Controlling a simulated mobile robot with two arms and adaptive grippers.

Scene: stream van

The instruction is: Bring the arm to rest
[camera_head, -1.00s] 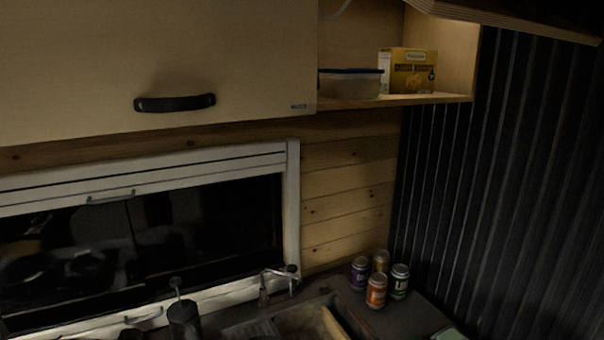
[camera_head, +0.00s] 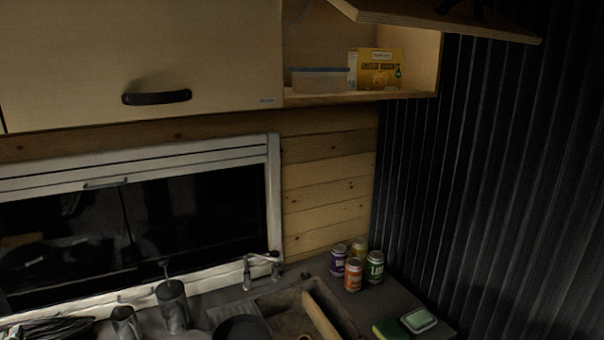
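Neither of my grippers nor any part of my arms shows in the head view. The open wall cupboard (camera_head: 362,97) holds a clear container with a blue lid (camera_head: 320,80) and a yellow box (camera_head: 375,69). Its door (camera_head: 445,22) is raised at the top right. The cupboard beside it on the left is shut, with a dark handle (camera_head: 157,97).
Several cans (camera_head: 353,276) stand at the back right of the counter beside the sink (camera_head: 276,306). A faucet (camera_head: 262,262), a dark cup (camera_head: 172,305), a sponge (camera_head: 390,329) and a green soap dish (camera_head: 419,320) are also there. A ribbed dark wall closes the right side.

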